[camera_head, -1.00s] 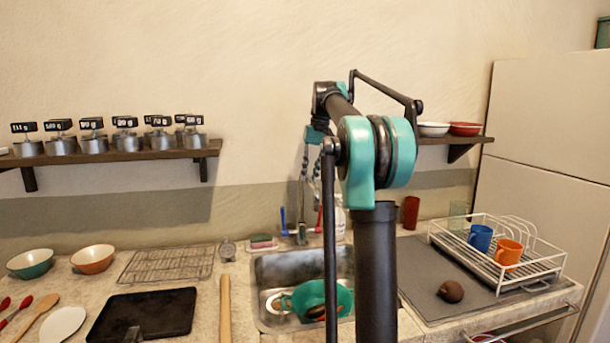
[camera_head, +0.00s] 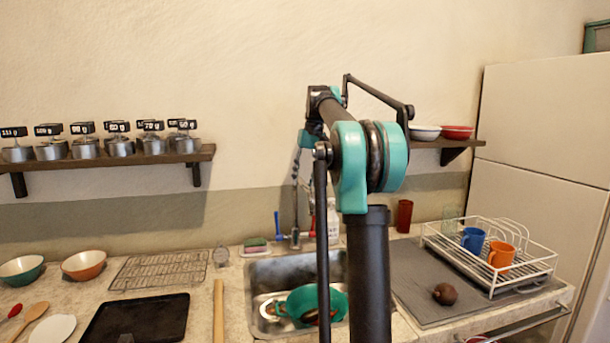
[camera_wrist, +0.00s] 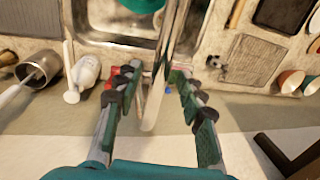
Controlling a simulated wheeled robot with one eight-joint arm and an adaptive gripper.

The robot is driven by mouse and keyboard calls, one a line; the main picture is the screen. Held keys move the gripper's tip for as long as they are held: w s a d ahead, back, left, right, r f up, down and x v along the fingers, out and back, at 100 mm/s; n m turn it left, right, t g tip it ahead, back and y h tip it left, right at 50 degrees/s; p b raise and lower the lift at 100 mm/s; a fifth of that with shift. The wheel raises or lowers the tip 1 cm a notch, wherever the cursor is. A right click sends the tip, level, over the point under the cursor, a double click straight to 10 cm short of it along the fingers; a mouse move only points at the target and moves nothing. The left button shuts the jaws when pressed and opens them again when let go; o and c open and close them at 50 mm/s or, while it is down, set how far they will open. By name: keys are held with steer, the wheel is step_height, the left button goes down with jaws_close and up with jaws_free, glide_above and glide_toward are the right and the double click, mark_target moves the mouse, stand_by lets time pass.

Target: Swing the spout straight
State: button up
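The metal spout (camera_wrist: 157,90) runs between the two fingers of my gripper (camera_wrist: 154,78) in the wrist view. The fingers stand apart on either side of it, with the gripper open. I cannot tell whether either finger touches the spout. In the head view the tap (camera_head: 294,240) stands behind the sink, with a blue handle (camera_head: 277,224) at its left and a red handle (camera_head: 313,226) at its right. The gripper is mostly hidden behind my arm there. Whether the spout is straight is hard to tell.
A white bottle (camera_wrist: 86,72) and a metal cup (camera_wrist: 40,68) stand near the fingers. A sponge (camera_head: 255,245) lies left of the tap. A dish rack (camera_head: 535,268) stands at the right.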

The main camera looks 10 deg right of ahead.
step_height(320, 180, up, 12)
steer(key=d, duration=0.2)
steer(key=shift+d, duration=0.15)
steer(key=shift+f, duration=0.15)
stand_by(0.4)
